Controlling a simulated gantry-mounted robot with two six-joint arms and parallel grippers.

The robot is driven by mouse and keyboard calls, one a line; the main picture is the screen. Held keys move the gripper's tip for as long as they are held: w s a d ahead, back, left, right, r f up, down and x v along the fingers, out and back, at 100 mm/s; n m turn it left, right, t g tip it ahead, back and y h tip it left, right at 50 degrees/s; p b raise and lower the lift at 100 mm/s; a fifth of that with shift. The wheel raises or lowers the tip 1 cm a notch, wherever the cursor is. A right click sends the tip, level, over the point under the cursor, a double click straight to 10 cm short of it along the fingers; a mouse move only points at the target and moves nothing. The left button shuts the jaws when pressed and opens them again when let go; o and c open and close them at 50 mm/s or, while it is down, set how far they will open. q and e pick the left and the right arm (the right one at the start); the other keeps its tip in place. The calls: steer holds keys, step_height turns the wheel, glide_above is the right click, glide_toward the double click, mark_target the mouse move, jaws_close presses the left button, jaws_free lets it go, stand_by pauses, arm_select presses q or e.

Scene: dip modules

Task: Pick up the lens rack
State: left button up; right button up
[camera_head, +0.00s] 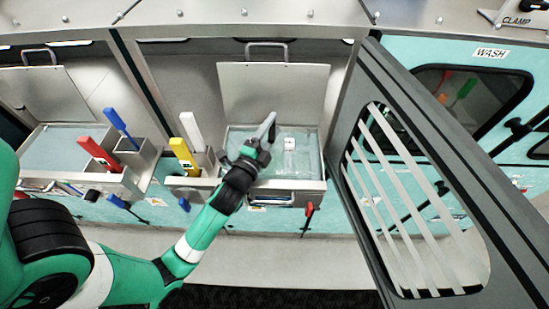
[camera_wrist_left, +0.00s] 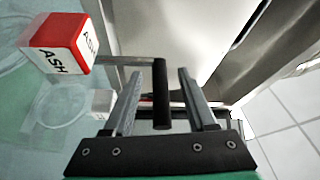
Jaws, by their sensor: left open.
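My left gripper (camera_head: 266,130) is over the right-hand basin in the head view. In the left wrist view its two fingers (camera_wrist_left: 162,98) are open, one on each side of a black upright handle (camera_wrist_left: 160,92). I cannot tell whether they touch it. A thin metal rod (camera_wrist_left: 125,61) runs left from the handle towards a red and white block (camera_wrist_left: 57,40) lettered "ASH". These look like parts of the lens rack, but its body is not clearly seen. Faint round outlines (camera_wrist_left: 60,105) and a small white block (camera_wrist_left: 102,103) lie beside the left finger. My right gripper is not in view.
The right basin (camera_head: 321,170) has a raised lid (camera_head: 274,92) behind it. A second basin (camera_head: 50,140) stands at the left. Red, blue, yellow and white handles (camera_head: 193,130) stand between them. A grey slotted door frame (camera_head: 430,150) is close on the right.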

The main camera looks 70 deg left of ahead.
arm_select(q)
jaws_close()
steer(key=shift+r, duration=0.1)
stand_by(1.2)
